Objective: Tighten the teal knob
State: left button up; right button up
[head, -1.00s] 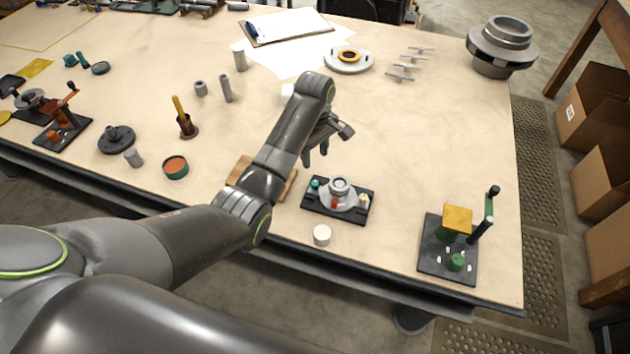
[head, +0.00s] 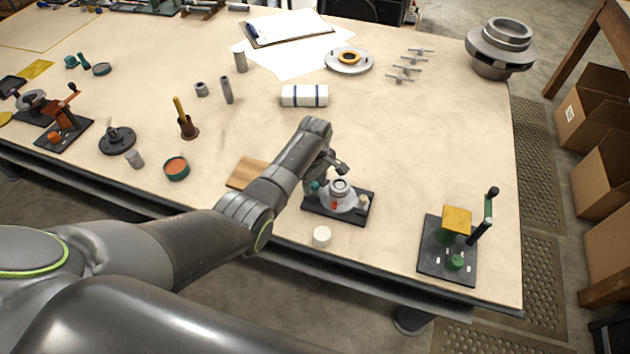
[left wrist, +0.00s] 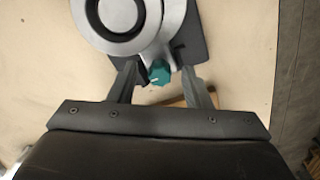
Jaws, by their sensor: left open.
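The teal knob (head: 315,186) is on the left side of a grey round casing (head: 339,193), which stands on a black base plate (head: 345,219) near the table's front edge. In the left wrist view the knob (left wrist: 159,72) has a ridged edge and a small white mark. My left gripper (left wrist: 158,76) is open, with one finger on each side of the knob and visible gaps between. In the head view, the left gripper (head: 322,178) is low over the casing's left side and partly hides it. My right gripper is not in view.
A white round cap (head: 321,236) stands in front of the base plate. A wooden block (head: 247,174) lies to the left, partly behind my arm. A black fixture with a yellow block (head: 457,219) and a lever stands to the right.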

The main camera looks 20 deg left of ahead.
pick_arm(q)
jog(key=shift+c, duration=0.2)
grip_shut()
